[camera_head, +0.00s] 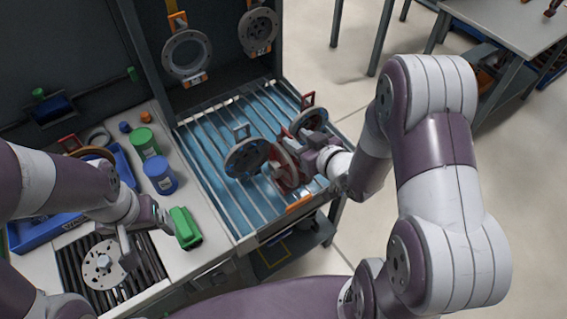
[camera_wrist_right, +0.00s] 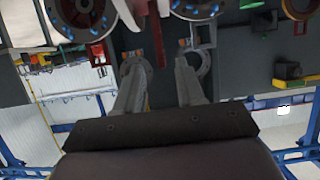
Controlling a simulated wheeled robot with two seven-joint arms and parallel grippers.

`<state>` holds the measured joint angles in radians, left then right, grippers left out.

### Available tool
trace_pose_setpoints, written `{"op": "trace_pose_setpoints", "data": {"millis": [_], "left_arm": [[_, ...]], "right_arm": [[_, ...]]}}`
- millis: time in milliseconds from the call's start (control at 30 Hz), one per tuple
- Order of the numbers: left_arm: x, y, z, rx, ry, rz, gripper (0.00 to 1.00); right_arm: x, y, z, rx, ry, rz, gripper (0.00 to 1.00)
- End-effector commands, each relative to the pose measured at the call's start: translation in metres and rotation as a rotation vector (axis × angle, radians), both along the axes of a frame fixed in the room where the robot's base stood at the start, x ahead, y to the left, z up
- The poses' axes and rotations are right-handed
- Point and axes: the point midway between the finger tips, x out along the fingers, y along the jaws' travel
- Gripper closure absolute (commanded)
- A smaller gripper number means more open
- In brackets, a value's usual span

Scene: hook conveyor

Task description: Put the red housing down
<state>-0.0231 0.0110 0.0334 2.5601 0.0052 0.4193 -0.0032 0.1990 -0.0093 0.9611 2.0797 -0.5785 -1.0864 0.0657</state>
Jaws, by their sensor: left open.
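The red housing (camera_head: 283,168) stands upright on the slatted blue rack, between two grey discs. My right gripper (camera_head: 309,160) is at its right side. In the right wrist view the fingers of my right gripper (camera_wrist_right: 160,68) are apart, with a gap between them, and the red housing (camera_wrist_right: 157,30) shows edge-on beyond and between the tips. I see no clear contact with it. My left gripper (camera_head: 143,232) is open above the left bench, near a flat grey disc (camera_head: 103,265) on the dark rollers and beside a green block (camera_head: 185,228).
Grey discs with blue studs (camera_head: 247,158) (camera_head: 309,122) stand close to the housing on the rack (camera_head: 215,150). A ring (camera_head: 186,54) and a disc (camera_head: 258,31) hang on hooks behind. The rack's left side is clear.

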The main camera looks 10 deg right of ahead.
Motion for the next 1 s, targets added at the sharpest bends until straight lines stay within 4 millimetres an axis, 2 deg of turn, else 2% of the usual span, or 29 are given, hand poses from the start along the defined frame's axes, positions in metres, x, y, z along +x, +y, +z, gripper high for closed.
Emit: {"op": "trace_pose_setpoints", "data": {"millis": [400,667,800,1000], "left_arm": [[0.0,0.0,0.015,0.0,0.0,0.0,0.13],[0.0,0.0,0.014,0.0,0.0,0.0,0.13],[0.0,0.0,0.014,0.0,0.0,0.0,0.13],[0.0,0.0,0.014,0.0,0.0,0.0,0.13]], "right_arm": [[0.054,0.026,-0.021,-0.001,0.003,0.0,0.62],[0.059,0.027,-0.024,-0.001,0.001,-0.002,0.62],[0.059,0.027,-0.024,-0.001,0.001,-0.002,1.0],[0.059,0.027,-0.023,-0.001,0.001,-0.002,1.0]]}}
